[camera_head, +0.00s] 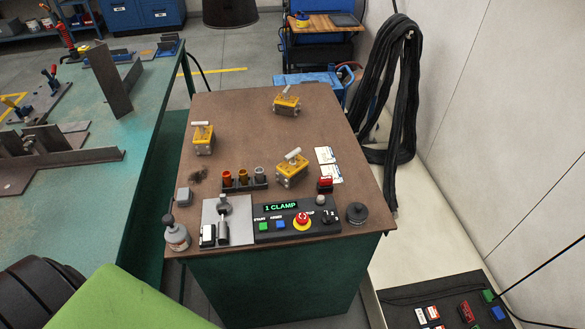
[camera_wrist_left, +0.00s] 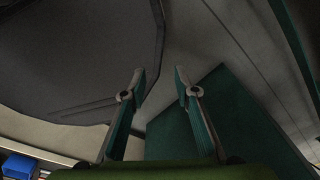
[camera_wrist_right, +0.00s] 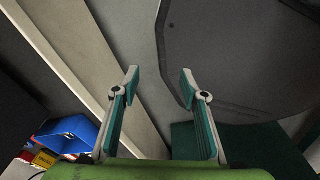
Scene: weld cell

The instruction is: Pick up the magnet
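Three yellow blocks with pale handles, which look like the magnets, sit on the brown top of a green cabinet in the head view. One magnet (camera_head: 286,104) is at the back, one magnet (camera_head: 203,141) at the left, and one magnet (camera_head: 292,171) at the middle right. I cannot tell which one is meant. My left gripper (camera_wrist_left: 160,75) is open and empty, over the floor and a green panel. My right gripper (camera_wrist_right: 160,80) is open and empty, beside a dark grey shape. Neither gripper shows in the head view, and no magnet shows in the wrist views.
A control box (camera_head: 296,219) reading "1 CLAMP" lies along the front of the cabinet top (camera_head: 245,121). A green table (camera_head: 153,110) stands left. The cabinet's back left is clear.

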